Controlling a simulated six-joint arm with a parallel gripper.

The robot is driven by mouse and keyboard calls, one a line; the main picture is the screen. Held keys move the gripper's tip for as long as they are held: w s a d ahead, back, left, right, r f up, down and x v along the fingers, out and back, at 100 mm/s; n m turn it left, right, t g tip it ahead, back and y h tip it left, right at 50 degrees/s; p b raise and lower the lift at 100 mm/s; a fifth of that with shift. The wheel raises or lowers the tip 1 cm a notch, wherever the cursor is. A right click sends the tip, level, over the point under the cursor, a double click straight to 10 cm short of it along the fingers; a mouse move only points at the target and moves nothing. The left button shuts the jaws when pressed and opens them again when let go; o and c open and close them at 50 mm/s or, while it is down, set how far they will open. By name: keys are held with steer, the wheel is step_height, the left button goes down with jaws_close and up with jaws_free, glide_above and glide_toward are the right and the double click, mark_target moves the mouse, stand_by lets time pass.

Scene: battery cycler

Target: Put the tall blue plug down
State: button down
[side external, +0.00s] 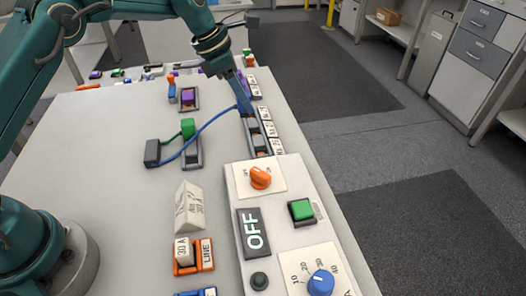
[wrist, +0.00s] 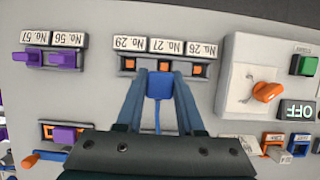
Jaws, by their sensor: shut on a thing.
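My gripper (wrist: 160,78) is shut on the tall blue plug (wrist: 159,88), which shows between its two blue fingers in the wrist view. The plug is over or at the near edge of a dark socket strip (wrist: 209,69) with orange openings. I cannot tell whether it touches the strip. In the side external view my gripper (side external: 244,106) is at the far end of that strip (side external: 261,149), and the plug is hard to separate from the fingers. A blue cable (side external: 205,126) runs from there to a dark box (side external: 152,153) on the table.
Labels No. 29, No. 27 and No. 26 (wrist: 203,49) line the strip. A green plug (side external: 188,127) stands in a separate holder to the left. A control panel with an orange knob (side external: 261,177) and OFF sign (side external: 253,232) lies nearer. Purple plugs (wrist: 64,60) sit left in the wrist view.

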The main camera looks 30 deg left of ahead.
steer(key=shift+w+d+f, duration=0.2)
steer(key=shift+d+f, duration=0.25)
steer(key=shift+d, duration=0.15)
steer(key=shift+w+d+f, duration=0.2)
steer(key=shift+d+f, duration=0.2)
steer(key=shift+d, duration=0.15)
steer(key=shift+f, duration=1.85)
steer(key=shift+f, duration=0.1)
steer(key=c, duration=0.5)
jaws_free()
